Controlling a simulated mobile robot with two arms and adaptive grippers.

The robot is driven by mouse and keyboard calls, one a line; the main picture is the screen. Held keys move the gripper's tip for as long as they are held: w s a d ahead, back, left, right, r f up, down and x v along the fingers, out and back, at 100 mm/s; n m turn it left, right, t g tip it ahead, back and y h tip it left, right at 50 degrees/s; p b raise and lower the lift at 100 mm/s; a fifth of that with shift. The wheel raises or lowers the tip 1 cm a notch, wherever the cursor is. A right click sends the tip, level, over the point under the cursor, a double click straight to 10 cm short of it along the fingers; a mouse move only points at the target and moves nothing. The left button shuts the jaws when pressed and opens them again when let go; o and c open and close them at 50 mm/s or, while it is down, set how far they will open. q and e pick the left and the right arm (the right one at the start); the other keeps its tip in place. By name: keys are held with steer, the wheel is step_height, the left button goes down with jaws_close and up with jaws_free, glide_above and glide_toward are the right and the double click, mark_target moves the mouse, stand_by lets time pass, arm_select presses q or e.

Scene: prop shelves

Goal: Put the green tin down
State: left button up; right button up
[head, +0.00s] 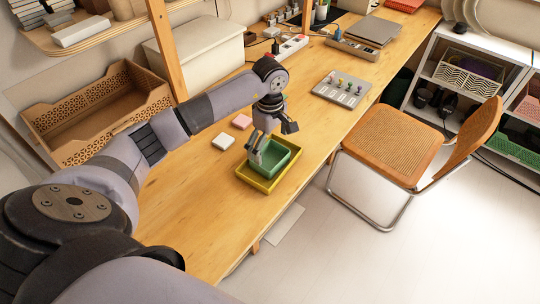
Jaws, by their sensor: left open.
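The green tin (281,163) is a square, open-topped box. It sits inside a shallow yellow tray (264,184) on the wooden table. My left gripper (256,157) reaches down from above at the tin's left side and is open. Its fingers overlap the tin's rim in the head view. I cannot tell whether they touch the tin. My right gripper is out of the picture.
A white block (223,141) and a pink block (242,121) lie left of the tray. A grey board with coloured pegs (342,88) lies farther back. A wooden crate (100,112) is at left. A cane chair (385,137) stands at the table's right edge. The front tabletop is clear.

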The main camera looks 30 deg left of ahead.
arm_select(q)
step_height(320, 180, up, 7)
steer(key=shift+f+b, duration=0.15)
steer(key=shift+b, duration=0.3)
stand_by(0.3)
